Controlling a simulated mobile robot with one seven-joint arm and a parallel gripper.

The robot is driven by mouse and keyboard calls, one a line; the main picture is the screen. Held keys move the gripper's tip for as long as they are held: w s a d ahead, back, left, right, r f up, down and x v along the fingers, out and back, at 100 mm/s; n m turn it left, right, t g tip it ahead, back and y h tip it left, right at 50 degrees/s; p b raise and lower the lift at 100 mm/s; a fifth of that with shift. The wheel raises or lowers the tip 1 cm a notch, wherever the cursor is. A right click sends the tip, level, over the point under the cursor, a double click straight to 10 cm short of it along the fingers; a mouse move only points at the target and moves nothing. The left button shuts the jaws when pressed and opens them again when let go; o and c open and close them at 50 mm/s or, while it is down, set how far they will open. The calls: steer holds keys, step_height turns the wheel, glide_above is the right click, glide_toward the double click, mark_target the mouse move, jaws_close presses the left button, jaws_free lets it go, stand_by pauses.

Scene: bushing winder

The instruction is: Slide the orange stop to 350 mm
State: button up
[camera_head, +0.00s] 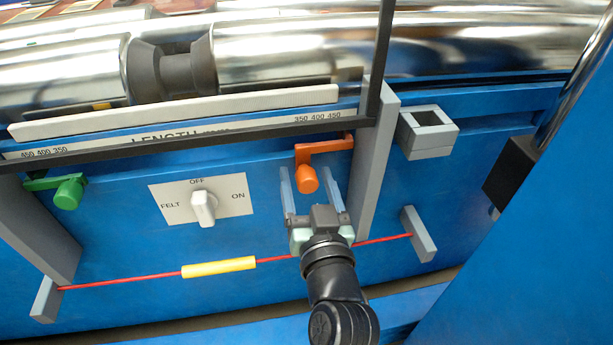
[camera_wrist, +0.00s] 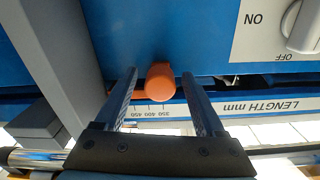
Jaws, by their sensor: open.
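The orange stop (camera_head: 307,178) is a round knob on a bracket, hanging under the length scale (camera_head: 250,130) at its right end. The bracket's upper right end is close to the 450 mark; the exact reading is hard to tell. My gripper (camera_head: 305,175) is open, with its fingers reaching up towards the knob. The bracket is mostly hidden there.
A grey upright plate (camera_head: 374,160) stands close to the right of the stop. A green stop (camera_head: 68,193) is at the left. A rotary switch (camera_head: 204,208) sits between them. A red cord with a yellow sleeve (camera_head: 219,267) runs below, behind my gripper.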

steer(key=shift+w+a, duration=0.1)
steer(key=shift+w, duration=0.3)
steer(key=shift+c, duration=0.2)
jaws_close()
stand_by(1.1)
